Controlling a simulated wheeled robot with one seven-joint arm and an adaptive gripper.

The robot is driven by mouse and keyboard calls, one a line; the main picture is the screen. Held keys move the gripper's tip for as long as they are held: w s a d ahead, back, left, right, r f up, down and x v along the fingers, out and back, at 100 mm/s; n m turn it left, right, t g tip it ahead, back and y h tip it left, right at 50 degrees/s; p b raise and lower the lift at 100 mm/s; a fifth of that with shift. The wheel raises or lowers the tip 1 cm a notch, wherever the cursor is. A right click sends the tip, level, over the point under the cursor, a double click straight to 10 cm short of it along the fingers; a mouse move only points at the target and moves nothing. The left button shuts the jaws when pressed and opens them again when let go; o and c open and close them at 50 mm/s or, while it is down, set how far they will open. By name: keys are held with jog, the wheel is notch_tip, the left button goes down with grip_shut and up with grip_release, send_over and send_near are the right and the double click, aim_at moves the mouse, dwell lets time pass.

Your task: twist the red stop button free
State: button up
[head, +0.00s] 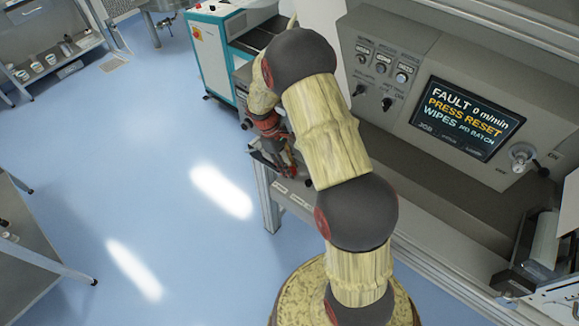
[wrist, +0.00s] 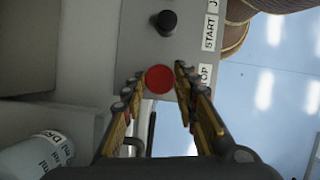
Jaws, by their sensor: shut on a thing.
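The red stop button (wrist: 158,79) is a round red cap on a grey panel (wrist: 182,50) in the wrist view. My gripper (wrist: 158,82) has one finger on each side of the button and is shut on it. The label beside it is partly covered by a finger and shows "OP". In the head view my gripper (head: 283,160) is low at the left edge of the machine, and the button there is hidden or too small to make out.
A black knob (wrist: 166,21) stands on the same panel near a "START" label (wrist: 209,32). A white bottle (wrist: 38,155) lies at lower left in the wrist view. The machine's screen (head: 467,118) reads "FAULT" and "PRESS RESET". Blue floor (head: 170,150) is open to the left.

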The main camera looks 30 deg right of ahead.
jog(key=o, duration=1.1)
jog(key=shift+o, duration=0.2)
jog(key=v, duration=1.2)
jog(key=shift+w, duration=0.1)
